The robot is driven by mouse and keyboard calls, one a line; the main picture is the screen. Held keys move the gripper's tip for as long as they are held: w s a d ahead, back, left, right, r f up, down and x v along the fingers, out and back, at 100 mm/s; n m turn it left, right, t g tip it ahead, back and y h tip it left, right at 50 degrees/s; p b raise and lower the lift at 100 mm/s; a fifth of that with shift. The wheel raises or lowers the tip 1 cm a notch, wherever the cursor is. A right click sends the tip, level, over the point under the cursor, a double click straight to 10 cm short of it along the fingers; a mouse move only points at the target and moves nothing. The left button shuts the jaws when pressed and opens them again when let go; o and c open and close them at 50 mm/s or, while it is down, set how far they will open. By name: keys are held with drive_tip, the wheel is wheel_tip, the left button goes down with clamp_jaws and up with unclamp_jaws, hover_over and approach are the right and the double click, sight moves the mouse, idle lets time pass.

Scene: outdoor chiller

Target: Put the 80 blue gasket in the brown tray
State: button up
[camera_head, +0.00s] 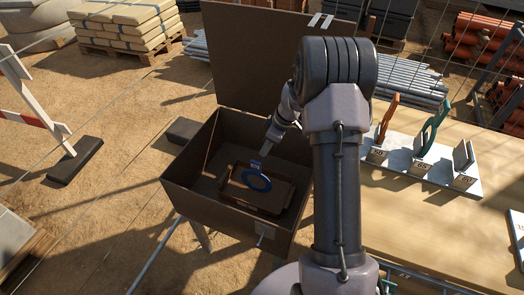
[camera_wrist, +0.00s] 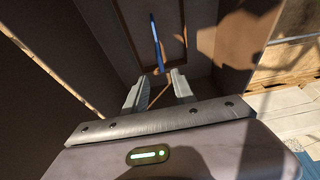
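The blue gasket (camera_head: 258,182), a ring with a labelled tab at its top, is at the brown tray (camera_head: 289,193) inside a dark brown open box. In the wrist view the gasket (camera_wrist: 156,42) shows nearly edge-on, its near end between my fingertips. My gripper (camera_head: 261,152) reaches down into the box from above. In the wrist view my gripper (camera_wrist: 159,75) has its two pale fingers apart, with a gap on both sides of the gasket. I cannot tell whether the gasket touches the tray floor.
The box (camera_head: 192,196) has high walls and a raised lid (camera_head: 255,55) behind. On the wooden table (camera_head: 400,225) at right, a pale rack (camera_head: 408,166) holds an orange gasket (camera_head: 388,115), a green gasket (camera_head: 433,128) and grey pieces (camera_head: 463,156).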

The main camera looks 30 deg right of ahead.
drive_tip(key=s+a+r+m, duration=0.1)
drive_tip(key=s+a+r, duration=0.1)
drive_tip(key=a+r, duration=0.35)
drive_tip(key=s+a+r+m, duration=0.1)
drive_tip(key=a+r+m, duration=0.1)
drive_tip(key=r, duration=0.6)
drive_tip(key=s+a+r+m+t, duration=0.1)
drive_tip(key=s+a+r+m, duration=0.2)
drive_tip(key=s+a+r, duration=0.7)
drive_tip(key=s+a+m, duration=0.2)
drive_tip(key=s+m, duration=0.1)
drive_tip(key=s, duration=0.4)
drive_tip(key=s+a+r+m+t, duration=0.1)
drive_tip(key=s+a+m, duration=0.2)
drive_tip(key=s, duration=0.5)
drive_tip(key=shift+a+r+t, duration=0.2)
drive_tip(key=shift+r+t, duration=0.1)
